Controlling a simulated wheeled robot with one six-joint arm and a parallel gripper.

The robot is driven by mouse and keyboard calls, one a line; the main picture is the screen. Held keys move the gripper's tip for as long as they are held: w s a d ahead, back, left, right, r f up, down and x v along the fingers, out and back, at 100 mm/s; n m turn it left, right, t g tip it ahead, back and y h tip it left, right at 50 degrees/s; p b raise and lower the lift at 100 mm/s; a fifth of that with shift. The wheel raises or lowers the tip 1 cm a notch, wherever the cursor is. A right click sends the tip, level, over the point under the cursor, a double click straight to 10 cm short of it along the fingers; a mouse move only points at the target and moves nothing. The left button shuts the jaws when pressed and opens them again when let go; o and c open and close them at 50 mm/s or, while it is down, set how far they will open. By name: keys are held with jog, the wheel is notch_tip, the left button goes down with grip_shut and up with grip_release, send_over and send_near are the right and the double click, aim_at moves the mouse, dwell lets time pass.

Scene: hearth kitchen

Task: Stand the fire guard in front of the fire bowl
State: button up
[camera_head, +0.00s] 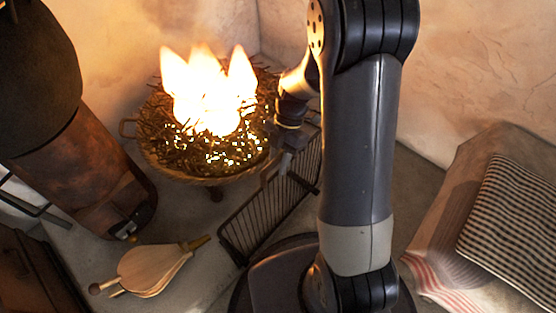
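The fire bowl (185,175) stands in the corner at the back, a wide metal bowl heaped with twigs and burning with tall bright flames. The fire guard (255,222) is a dark barred panel standing at a slant on the floor, at the front right of the bowl. Its right end is partly hidden behind my arm. My gripper (285,163) is at the guard's upper edge, close to a light handle-like piece. The fingers are small and dark here, and I cannot tell whether they are closed on it.
Wooden bellows (152,270) lie on the floor at the front left. A large copper and dark vessel (75,165) stands at the left. A bench with a checked cloth (515,215) is at the right. Plaster walls close the back.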

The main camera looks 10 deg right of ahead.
jog(key=o, duration=0.3)
jog(key=p+v, duration=0.4)
jog(key=v, duration=0.8)
